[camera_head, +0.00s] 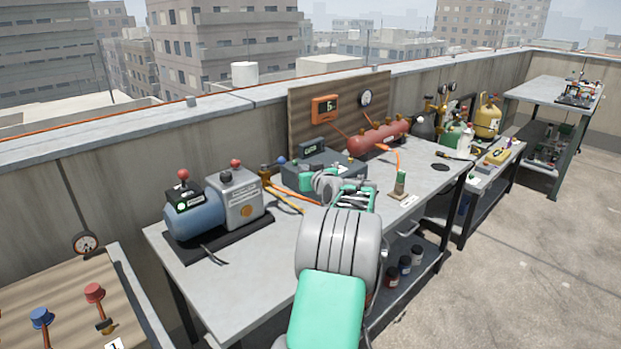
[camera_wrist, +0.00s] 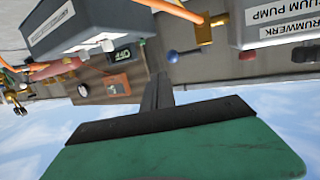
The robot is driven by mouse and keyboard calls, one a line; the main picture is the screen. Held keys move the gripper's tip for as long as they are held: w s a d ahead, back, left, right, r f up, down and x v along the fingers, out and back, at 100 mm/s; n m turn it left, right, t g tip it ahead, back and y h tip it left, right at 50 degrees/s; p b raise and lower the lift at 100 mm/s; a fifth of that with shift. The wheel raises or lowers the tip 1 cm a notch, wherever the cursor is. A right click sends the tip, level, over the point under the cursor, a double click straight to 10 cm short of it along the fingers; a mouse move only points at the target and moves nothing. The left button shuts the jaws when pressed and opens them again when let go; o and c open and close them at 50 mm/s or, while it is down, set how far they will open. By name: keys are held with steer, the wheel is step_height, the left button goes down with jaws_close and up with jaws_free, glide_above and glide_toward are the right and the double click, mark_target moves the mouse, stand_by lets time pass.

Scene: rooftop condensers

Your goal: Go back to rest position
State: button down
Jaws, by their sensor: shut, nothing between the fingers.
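My gripper (camera_wrist: 158,92) is shut and empty in the wrist view, its dark fingers together in front of the green palm. The wrist picture is upside down, with sky at the bottom. In the head view my grey and green arm reaches over the workbench (camera_head: 232,289), and its end is near the dark grey box (camera_head: 345,167). My fingertips are hard to make out there. The vacuum pump (camera_head: 217,205), blue and grey, stands to the left of my arm's end. Its label shows at the top right of the wrist view (camera_wrist: 280,22).
An upright board (camera_head: 300,125) carries an orange display (camera_head: 325,108) and a gauge. A red tank (camera_head: 378,138) lies before it. Yellow and green cylinders stand farther right. Open floor (camera_head: 500,280) lies at the right.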

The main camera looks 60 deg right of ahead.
steer(key=w+a+r+n+g+y+p, duration=0.1)
steer(key=w+a+n+g+y+p, duration=0.15)
steer(key=a, duration=1.55)
steer(key=w+a+r+n+g+y+p, duration=0.1)
steer(key=w+a+n+y+p, duration=0.2)
steer(key=a, duration=1.5)
steer(key=s+a+f+g+y+p, duration=0.1)
steer(key=s+a+g+y+p, duration=0.3)
steer(key=a, duration=1)
steer(key=s+a+f+g, duration=0.1)
steer(key=s+a, duration=0.4)
steer(key=s, duration=0.3)
steer(key=s+a+f+n+g, duration=0.1)
steer(key=s+a+f, duration=0.1)
steer(key=s+a, duration=0.3)
steer(key=s+h, duration=0.1)
steer(key=s, duration=0.2)
steer(key=shift+s+a+f, duration=0.15)
steer(key=shift+a+f, duration=0.05)
steer(key=shift+a, duration=0.1)
steer(key=shift+g, duration=0.25)
